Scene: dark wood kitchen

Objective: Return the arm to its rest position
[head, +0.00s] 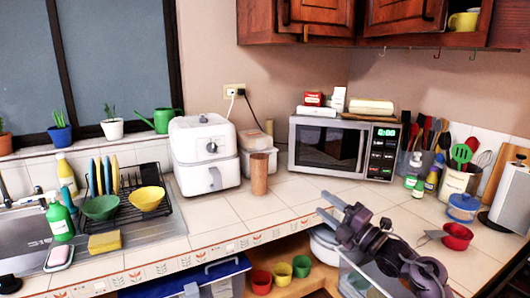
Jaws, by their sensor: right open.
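My right arm (385,245) comes in from the lower right and reaches over the counter's front edge. My right gripper (326,205) is at its end, with its two fingers apart and pointing left. No object shows between the fingers. A wooden cup (259,174) stands upright on the counter to the left of the gripper, apart from it. The microwave (342,147) stands behind the gripper. My left gripper does not show.
The tiled counter (225,215) is clear in front of the white air fryer (204,152). A red measuring cup (457,236) lies right of my arm. Below the counter edge are small colored cups (282,274) and a blue-lidded box (190,282). A dish rack (125,205) stands left.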

